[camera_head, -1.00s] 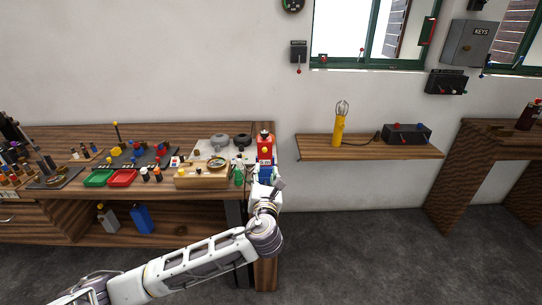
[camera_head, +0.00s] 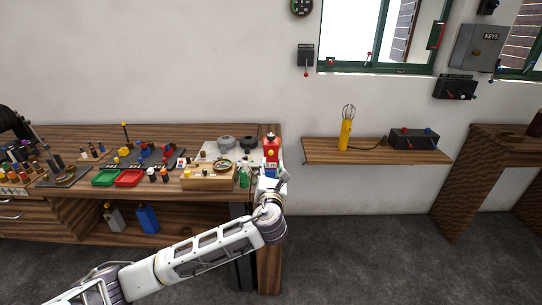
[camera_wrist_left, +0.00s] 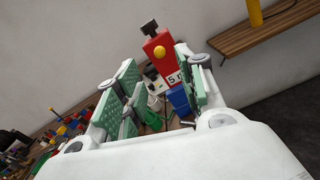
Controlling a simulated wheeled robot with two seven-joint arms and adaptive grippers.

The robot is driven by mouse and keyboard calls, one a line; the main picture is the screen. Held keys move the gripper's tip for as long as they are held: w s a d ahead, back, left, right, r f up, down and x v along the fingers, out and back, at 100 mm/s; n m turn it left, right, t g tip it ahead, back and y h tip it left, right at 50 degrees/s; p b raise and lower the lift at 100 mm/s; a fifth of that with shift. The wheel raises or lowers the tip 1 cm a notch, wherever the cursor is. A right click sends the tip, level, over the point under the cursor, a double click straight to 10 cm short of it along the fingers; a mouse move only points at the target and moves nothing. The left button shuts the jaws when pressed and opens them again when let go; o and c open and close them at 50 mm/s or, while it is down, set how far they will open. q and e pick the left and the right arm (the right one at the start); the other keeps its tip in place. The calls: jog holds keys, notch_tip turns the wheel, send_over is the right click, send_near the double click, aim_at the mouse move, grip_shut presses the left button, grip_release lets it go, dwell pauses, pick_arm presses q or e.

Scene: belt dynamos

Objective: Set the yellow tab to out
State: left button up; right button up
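A red device (camera_head: 271,145) with a dark top stands at the right end of the long workbench. A round yellow piece, seemingly the yellow tab (camera_head: 270,153), is on its front. In the left wrist view the red body (camera_wrist_left: 161,66) has the yellow piece (camera_wrist_left: 159,52) on its upper face, a white label and a blue part (camera_wrist_left: 178,99) below. My left gripper (camera_head: 270,172) is in front of the device's lower part. In the wrist view its green-padded fingers (camera_wrist_left: 163,92) are apart, with the device seen beyond and between them. Contact cannot be told. My right gripper is out of view.
Green and red trays (camera_head: 128,178) lie farther left. A wall shelf (camera_head: 375,152) with a yellow lamp (camera_head: 345,134) is to the right, beyond a gap.

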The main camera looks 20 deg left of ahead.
aim_at(271, 154)
pick_arm(q)
jog(key=x, duration=0.7)
jog(key=shift+w+a, duration=0.25)
jog(key=shift+w, duration=0.45)
jog(key=shift+w+a, duration=0.1)
jog(key=shift+w, duration=0.4)
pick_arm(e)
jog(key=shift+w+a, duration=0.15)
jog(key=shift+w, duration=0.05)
pick_arm(q)
jog(key=shift+c, duration=0.5)
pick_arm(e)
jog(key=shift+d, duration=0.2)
